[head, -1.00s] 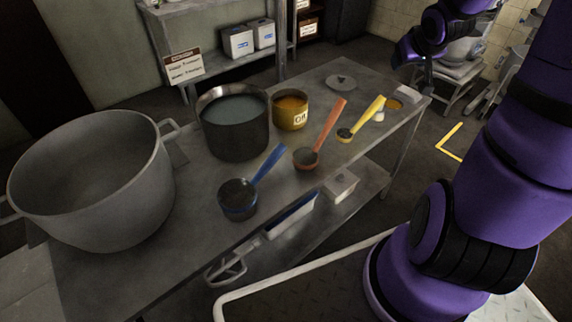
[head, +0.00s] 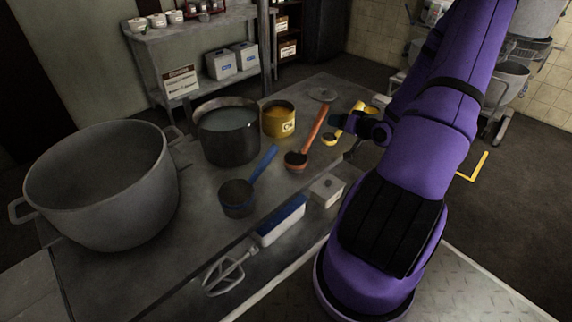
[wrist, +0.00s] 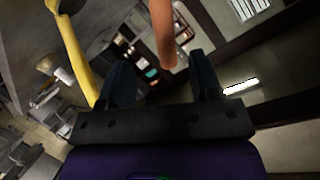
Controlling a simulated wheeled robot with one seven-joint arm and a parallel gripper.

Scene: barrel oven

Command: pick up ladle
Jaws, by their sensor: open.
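Three ladles stand on the metal table: a blue-handled ladle (head: 264,164), an orange-handled ladle (head: 312,133) and a yellow-handled ladle (head: 329,139). My gripper (head: 338,121) is at the far right part of the table, close to the orange and yellow handles. In the wrist view my gripper (wrist: 160,62) is open and empty. The end of the orange handle (wrist: 164,35) shows ahead of the gap between the fingers. The yellow handle (wrist: 80,55) passes just outside the left finger. My arm hides part of the yellow ladle in the head view.
A large grey pot (head: 100,190) stands at the left of the table (head: 185,225). A dark pot (head: 228,140) of liquid and a yellow pot (head: 278,120) stand behind the ladles. A lid (head: 322,94) lies at the far end. A blue-and-white container (head: 282,220) is on the lower shelf.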

